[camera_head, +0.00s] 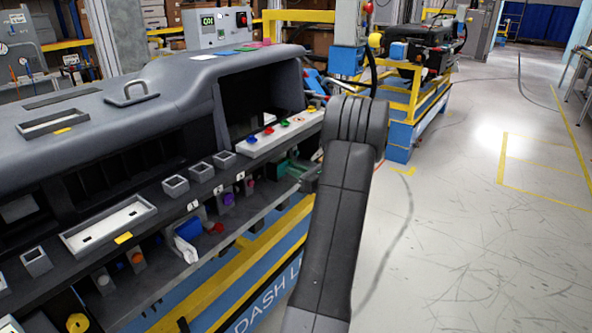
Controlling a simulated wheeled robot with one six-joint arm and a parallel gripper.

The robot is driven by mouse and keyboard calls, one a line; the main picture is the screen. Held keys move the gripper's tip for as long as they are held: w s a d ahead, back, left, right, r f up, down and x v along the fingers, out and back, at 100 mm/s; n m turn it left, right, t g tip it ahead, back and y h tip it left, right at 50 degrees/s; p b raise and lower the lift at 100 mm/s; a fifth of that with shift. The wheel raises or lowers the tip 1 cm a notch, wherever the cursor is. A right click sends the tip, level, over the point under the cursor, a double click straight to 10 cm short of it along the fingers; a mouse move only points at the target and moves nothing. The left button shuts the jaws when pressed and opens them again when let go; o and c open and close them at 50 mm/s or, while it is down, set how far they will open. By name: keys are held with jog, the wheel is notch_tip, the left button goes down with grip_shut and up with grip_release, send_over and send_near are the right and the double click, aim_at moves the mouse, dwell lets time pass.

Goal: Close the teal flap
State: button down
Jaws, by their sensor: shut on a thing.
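The dashboard module (150,120) is a long dark grey unit that fills the left half of the view. A small teal flap (284,168) shows at the right end of its lower front shelf, beneath the white button strip. My gripper (302,171) is at the flap's right side, mostly hidden by my own dark arm. What shows of it is small and dark, and it appears shut on the teal flap's edge. How far the flap is swung cannot be told clearly.
A white strip with coloured buttons (280,132) sits just above the flap. Square sockets (202,171) and a blue-and-white piece (187,240) line the lower shelf. A yellow and blue stand (400,130) is behind my arm. The floor at the right (480,230) is clear.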

jog(key=shift+w+n+g+y, duration=0.2)
jog(key=shift+n+g+y, duration=0.2)
jog(key=shift+g, duration=0.1)
jog(key=c, duration=1.4)
grip_release()
jog(key=shift+o, duration=0.2)
jog(key=v, duration=1.3)
jog(key=shift+s+d, duration=0.2)
jog(key=shift+d, duration=0.1)
